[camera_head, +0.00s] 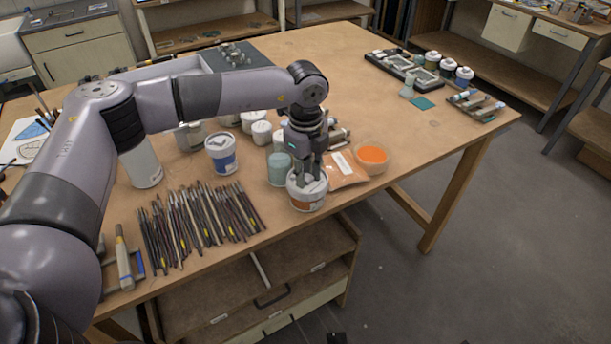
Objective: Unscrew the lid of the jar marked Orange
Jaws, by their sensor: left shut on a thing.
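A white jar with an orange-brown label (308,204) stands near the front edge of the wooden table; its print is too small to read. My left gripper (308,181) points down from above onto the jar's pale lid. Its fingers are shut on the lid, and they hide part of its top. I cannot tell whether the lid has turned or is loose. The jar stands upright on the table. I cannot make out my right gripper.
Close right of the jar are an orange packet (346,172) and a bowl of orange powder (372,157). A greenish jar (279,170) and a blue-labelled jar (221,154) stand left. Many brushes (198,218) lie front left. The table's right middle (440,150) is clear.

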